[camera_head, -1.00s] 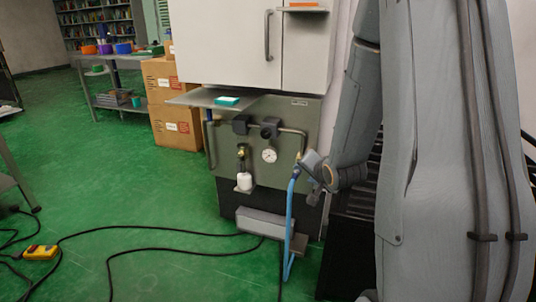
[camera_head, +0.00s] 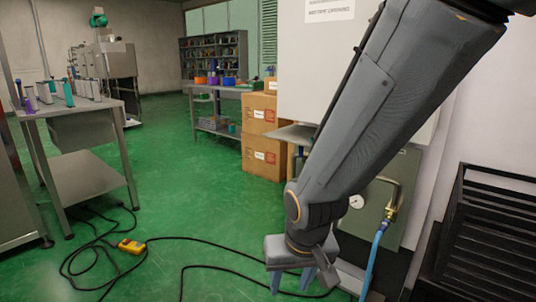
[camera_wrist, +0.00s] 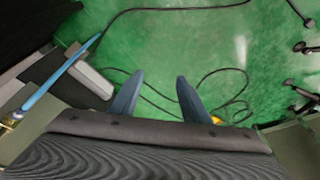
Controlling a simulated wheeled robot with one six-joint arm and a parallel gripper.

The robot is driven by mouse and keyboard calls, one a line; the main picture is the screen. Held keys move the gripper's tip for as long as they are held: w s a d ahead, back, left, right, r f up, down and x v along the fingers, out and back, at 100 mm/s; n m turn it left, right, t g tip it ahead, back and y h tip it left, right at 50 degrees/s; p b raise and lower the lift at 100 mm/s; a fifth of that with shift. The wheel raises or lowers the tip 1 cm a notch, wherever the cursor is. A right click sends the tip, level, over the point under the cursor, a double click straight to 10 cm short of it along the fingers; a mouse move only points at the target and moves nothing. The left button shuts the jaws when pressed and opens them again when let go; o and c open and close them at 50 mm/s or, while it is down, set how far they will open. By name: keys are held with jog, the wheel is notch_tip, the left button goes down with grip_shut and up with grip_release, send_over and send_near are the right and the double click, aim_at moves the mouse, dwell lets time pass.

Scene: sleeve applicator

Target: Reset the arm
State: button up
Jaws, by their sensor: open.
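My gripper (camera_head: 291,284) hangs low in the head view, in front of the sleeve applicator's panel (camera_head: 371,212). Its two blue-grey fingers point down. In the wrist view my gripper (camera_wrist: 156,86) has its fingers apart, with only green floor and black cable showing between them. It holds nothing. My arm slants from the upper right down to the gripper and hides much of the white cabinet (camera_head: 308,75) and the panel. A pressure gauge (camera_head: 356,202) shows just beside my arm.
A blue hose (camera_head: 373,258) runs down at the panel's right; it also shows in the wrist view (camera_wrist: 60,72). Black cables and a yellow box (camera_head: 131,246) lie on the floor. A bench (camera_head: 85,108) with bottles stands left. Cardboard boxes (camera_head: 262,140) stand behind. Open floor lies between.

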jog(key=s+a+r+n+g, duration=0.1)
jog(key=s+a+n+g, duration=0.15)
jog(key=s, duration=0.45)
jog(key=s+a+r+n+g, duration=0.1)
jog(key=s+a+n, duration=0.15)
jog(key=s, duration=0.35)
jog(key=d+r+m+p, duration=0.3)
jog(key=d+r+p, duration=0.6)
jog(key=r+p, duration=0.3)
jog(key=d+r+m+h+p, duration=0.1)
jog(key=d+r+m+p, duration=0.3)
jog(key=d+r+p, duration=0.6)
notch_tip(320, 180, up, 3)
jog(key=p, duration=0.5)
jog(key=shift+d, duration=0.3)
jog(key=shift+r+t, duration=0.1)
jog(key=shift+t, duration=0.15)
